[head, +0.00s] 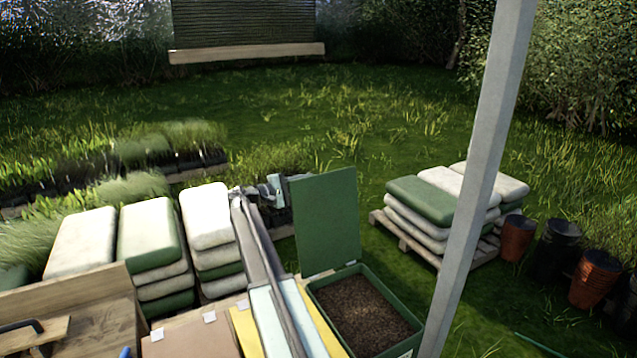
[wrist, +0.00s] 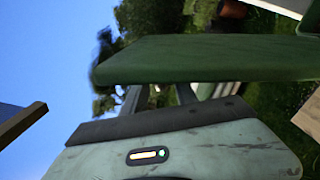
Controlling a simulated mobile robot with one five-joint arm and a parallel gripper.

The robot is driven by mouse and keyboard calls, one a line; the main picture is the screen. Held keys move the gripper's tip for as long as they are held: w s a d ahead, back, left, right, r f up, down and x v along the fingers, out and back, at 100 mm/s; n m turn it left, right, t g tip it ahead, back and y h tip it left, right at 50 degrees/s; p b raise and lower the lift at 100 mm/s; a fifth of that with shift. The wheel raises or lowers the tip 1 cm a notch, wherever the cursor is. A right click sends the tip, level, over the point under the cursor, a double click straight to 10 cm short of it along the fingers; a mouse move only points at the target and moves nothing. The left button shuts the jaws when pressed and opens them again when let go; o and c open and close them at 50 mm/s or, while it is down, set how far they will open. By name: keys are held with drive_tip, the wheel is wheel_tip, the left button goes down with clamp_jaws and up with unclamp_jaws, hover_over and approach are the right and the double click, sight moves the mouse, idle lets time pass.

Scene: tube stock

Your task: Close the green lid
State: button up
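The green lid (head: 325,220) stands upright, open, at the back edge of a green box (head: 318,298) filled with brown soil (head: 362,312). My gripper (head: 272,189) is at the lid's left edge, near its top; part of it may be hidden behind the lid. In the wrist view the lid (wrist: 210,58) crosses the picture as a broad green band, just beyond the pale housing of my gripper. I cannot tell whether the gripper touches the lid. Its fingertips are too small or hidden to judge the opening.
A grey post (head: 480,170) rises right of the box. Stacked sacks (head: 150,235) stand left, and more sacks lie on a pallet (head: 405,240) at right. Pots (head: 517,237) stand beyond them. A wooden bench (head: 95,330) is at front left. Grass behind the lid is open.

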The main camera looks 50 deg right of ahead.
sight(320, 181)
drive_tip(key=x, duration=0.5)
drive_tip(key=shift+s+d, duration=0.15)
drive_tip(key=shift+d, duration=0.15)
drive_tip(key=c, duration=0.7)
clamp_jaws()
